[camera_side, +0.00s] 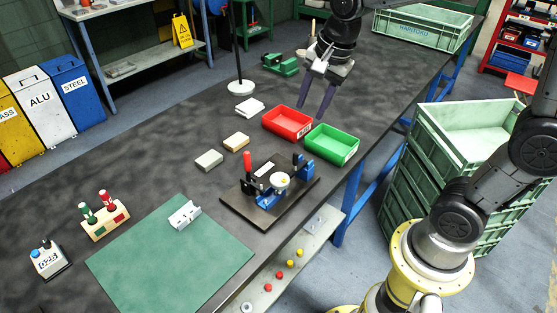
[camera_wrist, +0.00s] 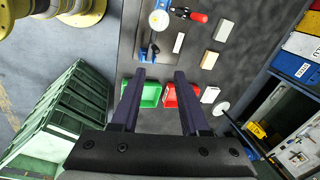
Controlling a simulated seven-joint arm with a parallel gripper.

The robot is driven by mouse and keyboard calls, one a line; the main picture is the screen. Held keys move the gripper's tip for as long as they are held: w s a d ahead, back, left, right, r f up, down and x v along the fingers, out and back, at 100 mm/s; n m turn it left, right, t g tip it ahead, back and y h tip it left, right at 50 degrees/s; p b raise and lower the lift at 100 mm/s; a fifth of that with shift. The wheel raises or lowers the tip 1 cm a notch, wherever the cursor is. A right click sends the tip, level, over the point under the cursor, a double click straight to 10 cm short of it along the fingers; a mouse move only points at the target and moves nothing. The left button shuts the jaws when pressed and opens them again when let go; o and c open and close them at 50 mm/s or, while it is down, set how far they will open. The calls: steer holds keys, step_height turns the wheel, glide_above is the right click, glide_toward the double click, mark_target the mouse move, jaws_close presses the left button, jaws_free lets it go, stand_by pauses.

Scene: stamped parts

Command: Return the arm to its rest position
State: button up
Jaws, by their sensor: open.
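My gripper (camera_side: 315,92) is open and empty, held in the air above the red bin (camera_side: 288,122) and the green bin (camera_side: 331,144) on the dark table. In the wrist view my gripper (camera_wrist: 158,100) shows its two fingers apart, with the green bin (camera_wrist: 150,94) and the red bin (camera_wrist: 187,95) below. The parts of both bins' insides that show look empty. A metal stamped part (camera_side: 184,215) lies on the green mat (camera_side: 170,262).
A fixture with a red-handled clamp and dial gauge (camera_side: 282,181) stands on a dark plate. Several small blocks (camera_side: 236,140) lie behind it. A lamp pole (camera_side: 239,60) stands near the bins. Stacked green crates (camera_side: 430,190) stand beside the table.

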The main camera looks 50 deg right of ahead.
steer(key=s+a+n+t, duration=0.1)
steer(key=s+n+t, duration=0.1)
steer(key=s+n, duration=1.4)
steer(key=shift+s+a, duration=0.25)
steer(key=shift+s, duration=0.4)
steer(key=shift+r, duration=0.15)
stand_by(1.7)
